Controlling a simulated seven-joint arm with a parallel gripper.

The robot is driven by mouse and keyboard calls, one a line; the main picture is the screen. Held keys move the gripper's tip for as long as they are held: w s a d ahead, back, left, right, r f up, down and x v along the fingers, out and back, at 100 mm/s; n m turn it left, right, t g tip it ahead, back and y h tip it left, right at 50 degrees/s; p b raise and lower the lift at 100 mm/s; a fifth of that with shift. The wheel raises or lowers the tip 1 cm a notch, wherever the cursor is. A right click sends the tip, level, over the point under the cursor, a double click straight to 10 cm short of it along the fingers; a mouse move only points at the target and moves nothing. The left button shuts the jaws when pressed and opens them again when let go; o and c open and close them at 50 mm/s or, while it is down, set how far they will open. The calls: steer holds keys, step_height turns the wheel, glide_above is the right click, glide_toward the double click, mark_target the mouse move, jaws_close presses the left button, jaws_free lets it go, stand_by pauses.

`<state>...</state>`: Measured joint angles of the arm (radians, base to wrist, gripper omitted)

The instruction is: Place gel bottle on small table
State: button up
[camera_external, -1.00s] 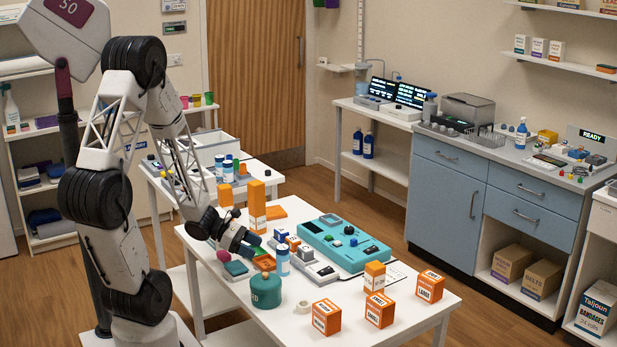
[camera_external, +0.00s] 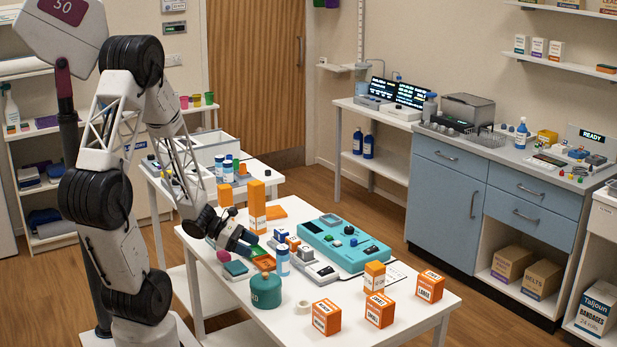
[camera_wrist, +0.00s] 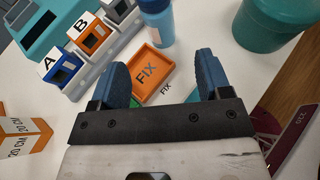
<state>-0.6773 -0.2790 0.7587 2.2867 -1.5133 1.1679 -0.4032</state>
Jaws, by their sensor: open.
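My gripper (camera_external: 248,244) is open and empty, low over the left part of the front white table (camera_external: 213,286). In the wrist view its blue fingers (camera_wrist: 161,75) are spread above an orange tray marked FIX (camera_wrist: 152,73). A light-blue bottle (camera_external: 283,264) stands upright just right of the gripper and apart from it; it also shows beyond the fingers in the wrist view (camera_wrist: 159,25). A blue bottle with a pump-like top (camera_external: 521,135) stands on the far counter. I cannot tell which is the gel bottle. A smaller white table (camera_external: 262,168) stands behind the front one.
A green round container (camera_external: 266,291) stands near the light-blue bottle. A teal device (camera_external: 345,243), small lettered blocks (camera_wrist: 88,33) and orange boxes (camera_external: 327,317) crowd the front table. A tall orange block (camera_external: 257,206) stands behind the gripper. The front left corner is mostly clear.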

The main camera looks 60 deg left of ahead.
steer(key=s+d+r+m+g+y, duration=0.2)
steer(key=s+d+r+m+y, duration=0.1)
steer(key=r+m, duration=0.5)
steer(key=s+d+r+m+g+y, duration=0.2)
steer(key=s+d+r+m+y, duration=0.1)
steer(key=r+m, duration=0.5)
steer(key=s+d+r+m+g+y, duration=0.2)
steer(key=s+d+r+m, duration=0.3)
steer(key=r+m, duration=0.3)
steer(key=shift+s+d+r+m+g+y, duration=0.35)
steer(key=shift+d+m+y, duration=0.4)
steer(key=shift+m, duration=0.75)
steer(key=shift+o, duration=0.4)
steer(key=shift+f, duration=0.1)
steer(key=shift+w, duration=0.1)
